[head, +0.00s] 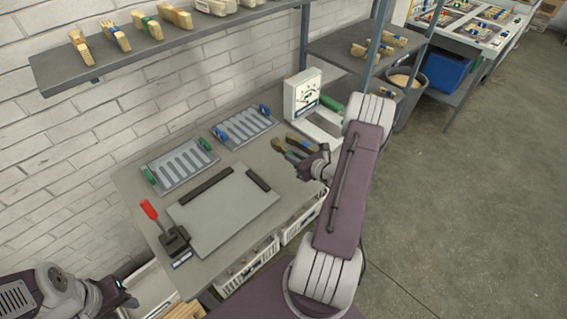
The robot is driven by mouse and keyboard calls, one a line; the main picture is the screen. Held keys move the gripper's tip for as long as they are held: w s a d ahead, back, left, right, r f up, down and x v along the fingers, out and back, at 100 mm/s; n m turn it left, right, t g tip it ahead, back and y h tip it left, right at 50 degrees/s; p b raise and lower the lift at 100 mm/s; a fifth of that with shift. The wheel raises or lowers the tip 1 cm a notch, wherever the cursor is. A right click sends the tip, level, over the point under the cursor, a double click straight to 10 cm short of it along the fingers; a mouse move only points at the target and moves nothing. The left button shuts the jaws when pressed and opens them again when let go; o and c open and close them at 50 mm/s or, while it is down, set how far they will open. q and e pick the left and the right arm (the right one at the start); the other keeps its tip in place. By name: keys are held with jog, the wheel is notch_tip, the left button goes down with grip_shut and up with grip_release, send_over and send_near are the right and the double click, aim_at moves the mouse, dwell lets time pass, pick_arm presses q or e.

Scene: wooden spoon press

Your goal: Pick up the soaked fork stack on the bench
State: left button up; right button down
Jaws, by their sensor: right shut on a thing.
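A dark brown stack (278,146), which looks like the soaked fork stack, lies toward the bench's right end, with a green patch near its lower end. A second dark brown piece (297,143) is just right of it. My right gripper (302,168) is at the near end of these pieces, low over the bench, and is shut on the stack. The wrist hides part of the grip, and I cannot tell whether the stack is lifted. My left gripper (127,299) is at the lower left, away from the stack; its fingers are too small to read.
The bench (135,186) holds a grey plate (222,212), a red-handled lever (150,210), two slotted trays (180,166) (245,127) and a white dial scale (303,97). A shelf (130,62) with wooden bundles hangs above. White baskets (250,266) sit below.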

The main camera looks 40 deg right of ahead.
jog(key=s+d+r, duration=0.4)
jog(key=s+d, duration=0.1)
jog(key=s, duration=0.1)
jog(key=shift+d+r, duration=0.3)
jog(key=shift+r, duration=0.1)
